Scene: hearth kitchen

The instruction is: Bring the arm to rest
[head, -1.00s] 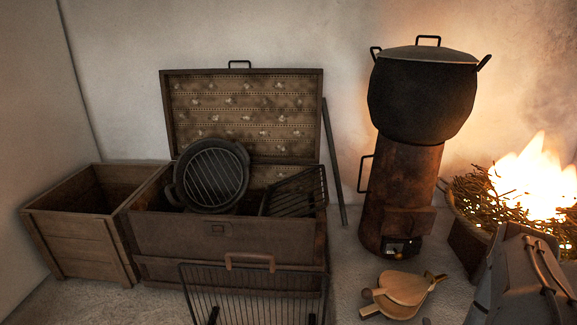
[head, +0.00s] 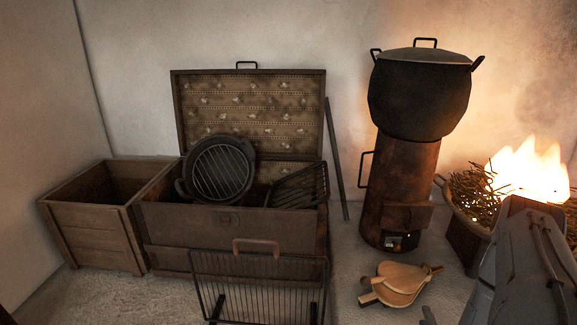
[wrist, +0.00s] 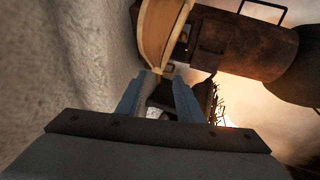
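My arm (head: 525,265) shows as a grey link at the lower right of the head view, in front of the fire basket. My gripper (wrist: 158,85) shows in the wrist view with its two grey fingers apart and nothing held between them. The wooden bellows (head: 401,284) lie on the floor before the stove in the head view. In the wrist view the bellows (wrist: 158,35) are beyond the fingertips; whether they touch cannot be told. The fingers cannot be made out clearly in the head view.
A rusty stove (head: 398,190) carries a large black pot (head: 420,100). A burning fire basket (head: 466,225) stands to its right. An open chest (head: 230,228) holds a round grill pan (head: 219,170) and a grate. A wire screen (head: 259,285) stands before it, an empty crate (head: 95,235) left.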

